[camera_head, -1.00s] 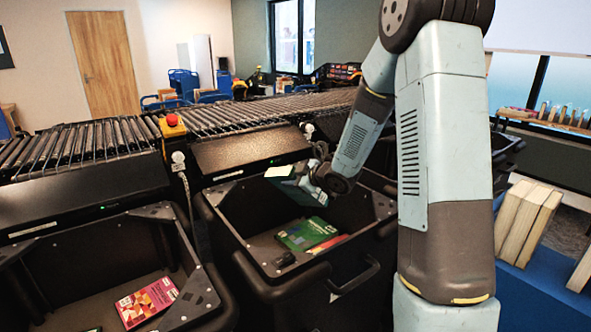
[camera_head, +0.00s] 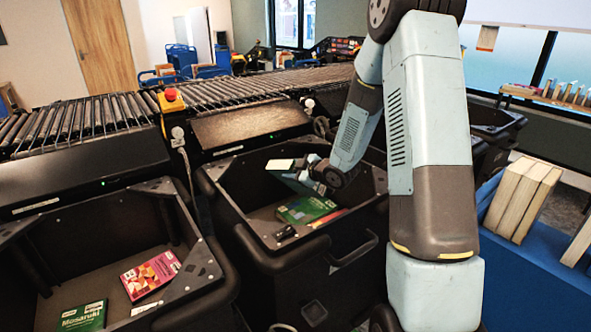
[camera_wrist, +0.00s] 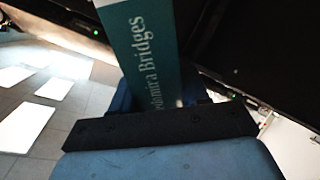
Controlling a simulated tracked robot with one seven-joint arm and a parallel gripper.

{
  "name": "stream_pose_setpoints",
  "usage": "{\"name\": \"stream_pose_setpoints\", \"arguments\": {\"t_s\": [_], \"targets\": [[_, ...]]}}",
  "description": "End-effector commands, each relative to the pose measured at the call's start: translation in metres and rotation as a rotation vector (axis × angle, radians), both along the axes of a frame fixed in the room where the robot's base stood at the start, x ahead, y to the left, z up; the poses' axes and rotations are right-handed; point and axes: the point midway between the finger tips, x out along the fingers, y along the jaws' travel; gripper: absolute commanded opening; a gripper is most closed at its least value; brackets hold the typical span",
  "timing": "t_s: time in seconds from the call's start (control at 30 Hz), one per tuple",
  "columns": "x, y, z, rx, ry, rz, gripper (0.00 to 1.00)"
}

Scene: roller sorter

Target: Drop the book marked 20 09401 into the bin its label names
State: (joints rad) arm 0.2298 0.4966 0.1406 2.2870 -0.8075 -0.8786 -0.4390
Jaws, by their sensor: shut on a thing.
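My gripper (camera_head: 316,172) is shut on a teal book (camera_head: 299,182), over the open middle black bin (camera_head: 300,247). In the head view the book's pale top edge faces up. In the wrist view the teal book (camera_wrist: 150,50) stands in the jaws, with the spine words "Bridges" and part of a word before it readable. The number 20 09401 and the bin label are not readable. The book appears at about the height of the bin's back rim, apart from the books inside. The jaw tips are partly hidden.
The middle bin holds a green book (camera_head: 306,208) and a red-orange one beside it. The left bin (camera_head: 205,287) holds a pink book (camera_head: 150,275) and a green book (camera_head: 84,316). A roller conveyor (camera_head: 260,98) runs behind. Upright books (camera_head: 522,200) stand at right.

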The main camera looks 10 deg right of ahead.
Motion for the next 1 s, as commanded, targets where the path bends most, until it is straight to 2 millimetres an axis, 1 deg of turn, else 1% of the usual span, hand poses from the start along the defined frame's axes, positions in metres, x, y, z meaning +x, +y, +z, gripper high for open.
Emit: {"name": "stream_pose_setpoints", "arguments": {"t_s": [0.07, 0.1, 0.4, 0.67, 0.77, 0.87, 1.0], "targets": [[0.000, 0.000, 0.001, 0.000, -0.002, 0.000, 0.00], [0.000, 0.000, 0.001, 0.000, -0.002, 0.000, 0.47], [0.000, 0.000, 0.001, 0.000, -0.001, -0.001, 0.75], [-0.001, -0.001, 0.000, 0.000, 0.001, -0.001, 0.75], [-0.005, -0.005, 0.003, -0.001, 0.000, -0.001, 0.75], [-0.014, -0.011, 0.008, 0.000, 0.000, -0.003, 0.75], [-0.034, -0.025, 0.017, -0.002, 0.000, -0.004, 0.75]]}}
